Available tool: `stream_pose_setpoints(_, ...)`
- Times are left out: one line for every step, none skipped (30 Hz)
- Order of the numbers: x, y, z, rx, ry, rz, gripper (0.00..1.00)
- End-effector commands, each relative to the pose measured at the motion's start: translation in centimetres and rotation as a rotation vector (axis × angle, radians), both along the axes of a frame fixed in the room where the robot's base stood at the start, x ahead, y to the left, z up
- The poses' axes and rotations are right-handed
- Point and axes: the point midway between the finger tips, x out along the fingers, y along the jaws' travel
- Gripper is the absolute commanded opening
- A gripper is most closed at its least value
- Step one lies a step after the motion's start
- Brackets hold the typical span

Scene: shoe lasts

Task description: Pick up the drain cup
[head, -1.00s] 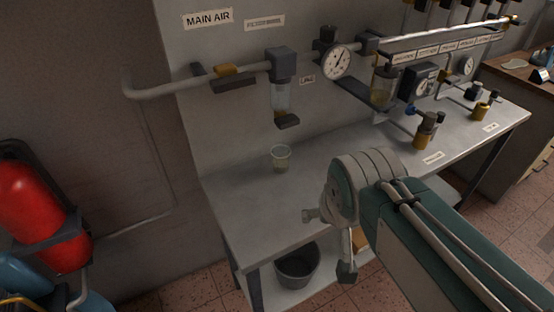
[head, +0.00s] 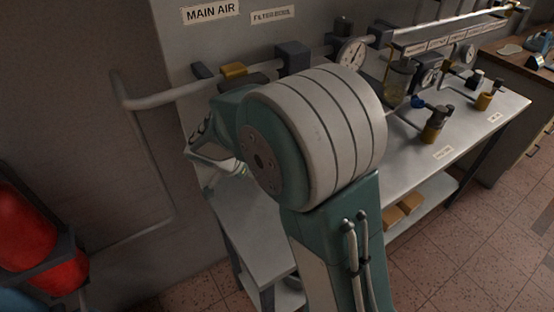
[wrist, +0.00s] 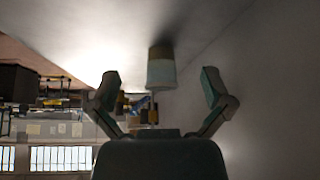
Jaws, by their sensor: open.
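The drain cup (wrist: 161,68), a small pale translucent cup, shows in the wrist view, which appears upside down. It stands against the grey bench surface (wrist: 110,25) at the top of that picture. My gripper (wrist: 159,80) is open, with one finger on each side of the cup in the picture. Clear gaps show on both sides and neither finger touches it. I cannot tell whether the cup is between the fingers or farther off.
A wall pipe with a yellow-handled valve (head: 233,69) runs above the bench (head: 240,222). A dial gauge (head: 351,52) and a brass fitting (head: 433,130) stand to the right. A red cylinder (head: 30,240) is at the left. The bench's front left shows bare.

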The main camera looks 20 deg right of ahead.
Motion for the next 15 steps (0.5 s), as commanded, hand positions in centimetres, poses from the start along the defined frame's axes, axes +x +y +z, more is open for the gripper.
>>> stream_pose_setpoints(0.2, -0.1, -0.2, -0.001, -0.004, -0.007, 1.00)
stream_pose_setpoints(0.3, -0.3, -0.2, -0.001, -0.008, -0.010, 1.00)
stream_pose_setpoints(0.5, -0.7, -0.2, -0.001, -0.009, -0.014, 1.00)
stream_pose_setpoints(0.6, -1.1, -0.2, 0.001, -0.009, -0.016, 1.00)
stream_pose_setpoints(0.8, -1.6, -0.2, 0.000, -0.009, -0.017, 1.00)
stream_pose_setpoints(1.0, -2.4, -0.2, 0.000, -0.009, -0.018, 1.00)
stream_pose_setpoints(1.3, -3.0, -0.2, 0.001, -0.009, -0.017, 1.00)
stream_pose_setpoints(1.5, -3.5, -0.2, 0.001, -0.009, -0.017, 1.00)
stream_pose_setpoints(1.8, -4.2, -0.3, 0.001, -0.008, -0.018, 1.00)
stream_pose_setpoints(2.0, -4.6, -0.3, 0.000, -0.007, -0.017, 1.00)
stream_pose_setpoints(2.2, -5.1, -0.3, 0.000, -0.008, -0.018, 1.00)
stream_pose_setpoints(2.5, -5.7, -0.2, 0.000, -0.007, -0.017, 1.00)
stream_pose_setpoints(2.7, -6.2, -0.2, -0.001, -0.008, -0.017, 1.00)
stream_pose_setpoints(2.9, -6.7, -0.2, -0.001, -0.008, -0.017, 1.00)
stream_pose_setpoints(3.2, -7.3, -0.2, -0.001, -0.008, -0.016, 1.00)
